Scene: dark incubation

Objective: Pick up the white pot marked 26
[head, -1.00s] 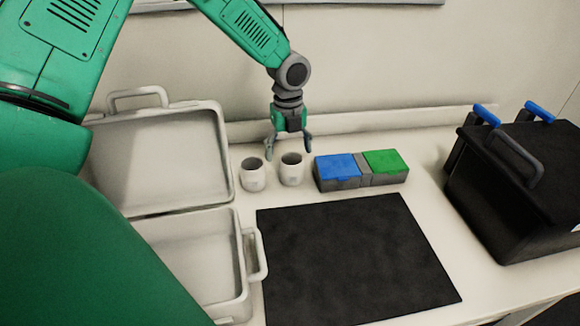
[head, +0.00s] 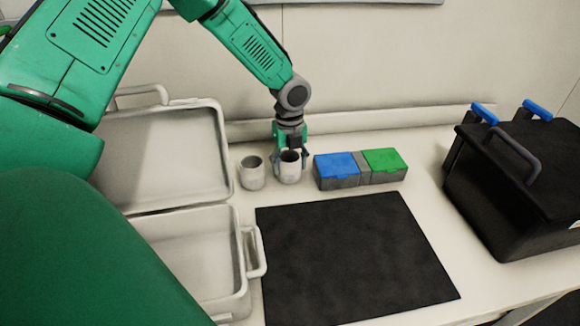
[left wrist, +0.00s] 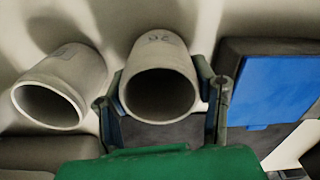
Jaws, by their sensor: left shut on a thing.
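Two white pots stand side by side on the worktop at the back. My left gripper (head: 290,157) is shut on the right-hand white pot (head: 290,175), with a finger on either side of it near the rim. In the left wrist view this held pot (left wrist: 160,50) carries a mark that looks like 26, upside down there. The pot still appears to stand on the worktop. The other pot (head: 252,178) stands just left of it; its mark in the left wrist view (left wrist: 65,70) is too faint to read. My right gripper is out of view.
A box with a blue lid (head: 337,166) and one with a green lid (head: 384,161) stand close to the right. A black mat (head: 350,255) lies in front, bare. An open pale case (head: 242,250) is at the left, a black bin (head: 520,190) at the right.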

